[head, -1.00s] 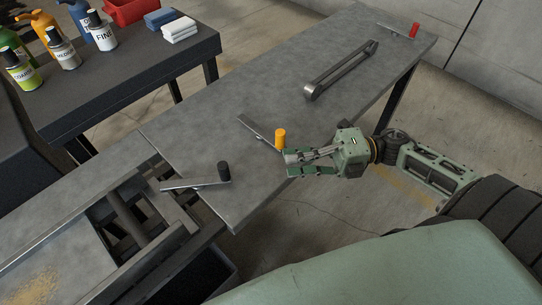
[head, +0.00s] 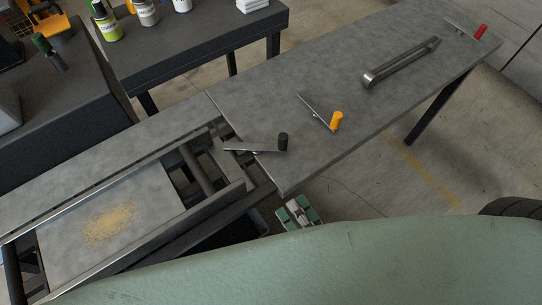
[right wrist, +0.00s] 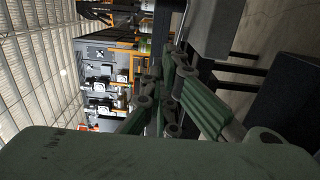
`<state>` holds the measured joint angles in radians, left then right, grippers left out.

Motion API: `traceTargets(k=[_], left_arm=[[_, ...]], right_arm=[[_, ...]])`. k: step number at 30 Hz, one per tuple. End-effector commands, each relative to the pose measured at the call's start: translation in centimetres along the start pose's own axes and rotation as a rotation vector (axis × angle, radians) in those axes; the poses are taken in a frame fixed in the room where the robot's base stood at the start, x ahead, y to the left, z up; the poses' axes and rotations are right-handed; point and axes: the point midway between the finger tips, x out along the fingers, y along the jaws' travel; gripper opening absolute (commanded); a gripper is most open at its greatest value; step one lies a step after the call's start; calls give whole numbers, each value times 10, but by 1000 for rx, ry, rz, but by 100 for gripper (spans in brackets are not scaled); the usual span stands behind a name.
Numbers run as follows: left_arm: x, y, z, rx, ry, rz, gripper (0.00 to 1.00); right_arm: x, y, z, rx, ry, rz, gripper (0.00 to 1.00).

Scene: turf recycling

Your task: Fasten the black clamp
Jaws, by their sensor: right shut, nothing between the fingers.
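The black clamp (head: 250,147) is a flat metal bar with an upright black knob (head: 283,141) at its right end. It lies at the near left part of the grey table, beside the gap with rollers. My right gripper (head: 298,210) is just off the table's near edge, below and right of the black knob, and does not touch it. Its green fingers also show in the right wrist view (right wrist: 168,103), shut and empty. The clamp is not recognisable in the wrist view. My left gripper is not in view.
A yellow-knobbed clamp (head: 336,121) and a red-knobbed clamp (head: 480,33) sit farther right along the table (head: 300,75). A long metal bar (head: 400,63) lies between them. Bottles (head: 146,12) stand on a dark table behind. Sandy grains (head: 110,222) lie on the left bed.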

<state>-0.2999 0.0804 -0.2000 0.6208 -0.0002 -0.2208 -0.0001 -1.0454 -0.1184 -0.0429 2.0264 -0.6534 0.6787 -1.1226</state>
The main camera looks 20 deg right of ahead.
Motion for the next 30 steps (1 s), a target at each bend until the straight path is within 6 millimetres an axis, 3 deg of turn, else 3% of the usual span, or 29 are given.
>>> traceTargets(k=[4,8,21,30], left_arm=[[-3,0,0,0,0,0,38],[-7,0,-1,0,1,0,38],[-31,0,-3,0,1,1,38],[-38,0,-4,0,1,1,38]], right_arm=[[2,2,1,-11,-33,-18,0],[18,3,1,-11,-31,-14,0],[106,3,9,-12,-28,-14,0],[125,0,31,-9,-29,-17,0]])
